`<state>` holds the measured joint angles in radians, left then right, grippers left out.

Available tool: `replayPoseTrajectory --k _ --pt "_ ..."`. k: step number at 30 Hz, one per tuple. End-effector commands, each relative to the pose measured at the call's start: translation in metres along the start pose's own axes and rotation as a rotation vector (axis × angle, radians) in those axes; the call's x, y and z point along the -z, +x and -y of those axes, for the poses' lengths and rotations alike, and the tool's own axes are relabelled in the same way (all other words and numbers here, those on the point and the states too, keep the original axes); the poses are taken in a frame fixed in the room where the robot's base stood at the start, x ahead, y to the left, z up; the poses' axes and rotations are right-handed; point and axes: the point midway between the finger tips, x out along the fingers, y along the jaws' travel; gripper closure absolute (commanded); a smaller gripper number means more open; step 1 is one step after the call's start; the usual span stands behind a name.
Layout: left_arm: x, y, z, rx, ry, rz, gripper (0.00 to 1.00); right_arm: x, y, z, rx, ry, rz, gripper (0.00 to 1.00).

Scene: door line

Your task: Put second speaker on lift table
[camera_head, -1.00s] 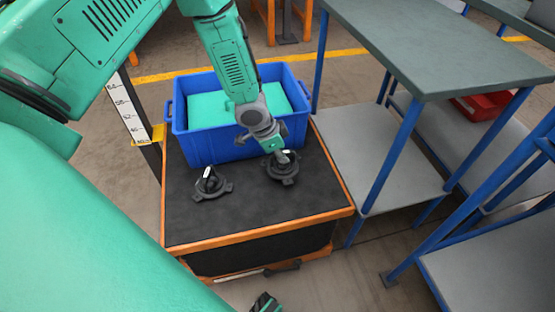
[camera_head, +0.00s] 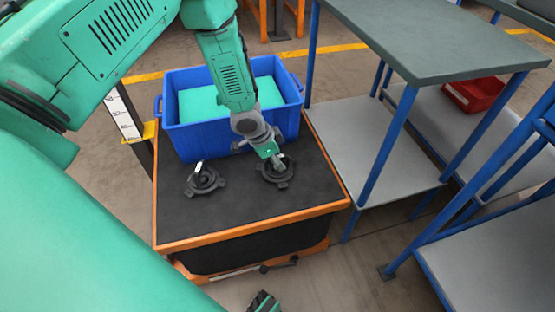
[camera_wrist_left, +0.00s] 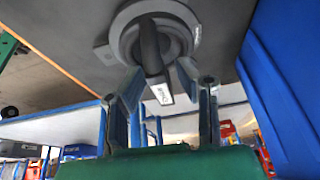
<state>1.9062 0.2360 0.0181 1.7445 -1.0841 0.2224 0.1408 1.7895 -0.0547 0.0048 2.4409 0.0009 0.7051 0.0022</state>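The lift table (camera_head: 215,222) has a black top with an orange edge. Two dark round speakers with lugged rims stand on it: one at the left (camera_head: 205,182), one to its right (camera_head: 276,174). My left gripper (camera_head: 273,157) is low over the right speaker and hides part of it. In the left wrist view, my gripper's two fingers (camera_wrist_left: 157,78) are apart, on either side of the speaker's dark raised bar, which bears a white label (camera_wrist_left: 161,94). A gap shows beside the bar.
A blue crate (camera_head: 187,140) with a teal block inside stands at the table's back. A grey-topped blue rack (camera_head: 430,45) stands close on the right, with a red bin (camera_head: 473,94) beyond. A scale post (camera_head: 124,117) stands left. The table's front is bare.

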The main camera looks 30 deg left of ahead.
Motion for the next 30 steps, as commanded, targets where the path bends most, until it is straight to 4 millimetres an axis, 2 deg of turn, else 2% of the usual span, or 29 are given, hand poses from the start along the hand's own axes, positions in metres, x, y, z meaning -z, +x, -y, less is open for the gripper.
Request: replayPoseTrajectory --k 4,7,15,21,25,30 --pt "0.001 -0.002 0.001 -0.001 0.0 -0.001 0.71 0.0 -0.001 0.0 0.0 0.0 0.0 0.6" --pt "0.001 -0.013 0.001 0.0 -0.001 -0.002 0.71 0.0 -0.006 0.0 0.0 0.0 0.0 0.6" --pt "0.002 -0.071 0.001 0.0 -0.002 -0.003 0.71 0.002 -0.032 0.0 0.0 0.0 0.0 0.6" --pt "0.002 -0.106 0.001 0.0 -0.001 -0.002 0.71 0.002 -0.045 0.0 0.0 0.0 0.0 0.6" --pt "0.001 -0.118 0.001 -0.001 0.0 0.0 0.71 0.003 -0.05 -0.001 0.0 0.0 0.0 0.6" --pt "0.0 -0.122 0.0 -0.003 -0.001 0.0 0.71 0.003 -0.05 -0.001 0.0 0.0 0.0 0.6"
